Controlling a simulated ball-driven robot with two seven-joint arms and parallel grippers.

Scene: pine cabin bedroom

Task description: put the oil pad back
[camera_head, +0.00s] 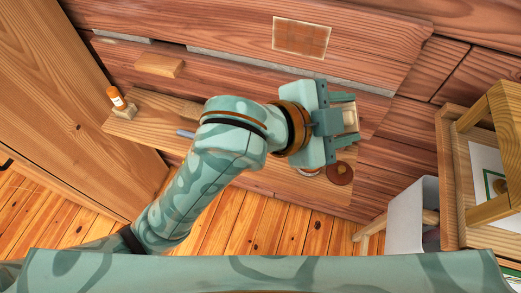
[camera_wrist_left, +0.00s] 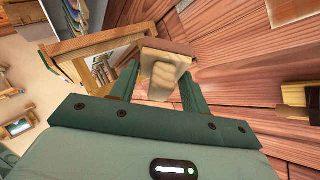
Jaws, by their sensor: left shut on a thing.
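My left gripper (camera_head: 352,115) is shut on a small cream block that looks like the oil pad (camera_head: 350,118). In the left wrist view, the oil pad (camera_wrist_left: 162,77) sits between the two fingers (camera_wrist_left: 160,88) and has a brown layer along its far edge. The gripper is above the right part of a narrow wooden shelf (camera_head: 262,180), in front of the plank wall. My arm hides the middle of the shelf. My right gripper is not in view.
A white bin (camera_head: 412,215) stands right.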

